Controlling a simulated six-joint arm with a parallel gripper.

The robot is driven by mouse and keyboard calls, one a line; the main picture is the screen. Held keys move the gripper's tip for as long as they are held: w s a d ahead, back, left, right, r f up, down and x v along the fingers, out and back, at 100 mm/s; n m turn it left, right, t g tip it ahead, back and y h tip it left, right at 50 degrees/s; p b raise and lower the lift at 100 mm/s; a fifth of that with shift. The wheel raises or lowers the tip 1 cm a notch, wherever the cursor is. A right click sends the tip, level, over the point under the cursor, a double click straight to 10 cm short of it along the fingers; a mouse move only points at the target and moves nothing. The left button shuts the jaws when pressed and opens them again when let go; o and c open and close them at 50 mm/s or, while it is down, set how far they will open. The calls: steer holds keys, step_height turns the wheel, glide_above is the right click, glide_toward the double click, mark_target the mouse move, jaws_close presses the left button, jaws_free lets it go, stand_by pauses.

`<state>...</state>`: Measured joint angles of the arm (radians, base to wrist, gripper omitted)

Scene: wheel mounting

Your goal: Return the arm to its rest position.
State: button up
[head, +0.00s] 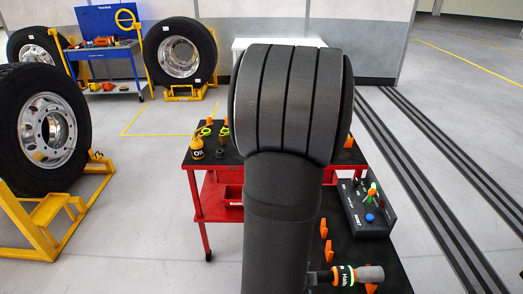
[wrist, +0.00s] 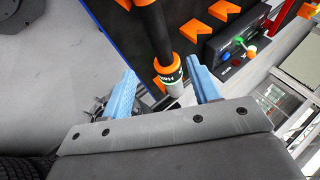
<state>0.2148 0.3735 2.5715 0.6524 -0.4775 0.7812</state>
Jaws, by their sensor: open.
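My gripper (wrist: 160,66) shows in the wrist view with its two blue fingers apart, so it is open. A dark tool with orange bands, a label and a grey end (wrist: 169,72) appears between the fingers, with a gap on both sides. I cannot tell how far below the fingertips it lies. The same tool seems to show in the head view (head: 345,275), lying by orange holders at the bottom right. In the head view my arm fills the middle and hides the gripper.
A red cart (head: 210,200) with a dark top stands behind my arm and holds an oil bottle (head: 197,149). A dark box with coloured knobs (head: 368,208) is at right. A large wheel (head: 45,130) on a yellow stand is at left.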

steer(key=shift+x, duration=5.05)
steer(key=shift+w+r, duration=0.1)
steer(key=shift+w, duration=0.1)
steer(key=shift+s+r, duration=0.1)
steer(key=shift+r, duration=1.15)
steer(key=shift+f, duration=0.1)
steer(key=shift+f, duration=1.1)
steer(key=shift+s+a, duration=0.15)
steer(key=v, duration=0.7)
steer(key=shift+r, duration=0.15)
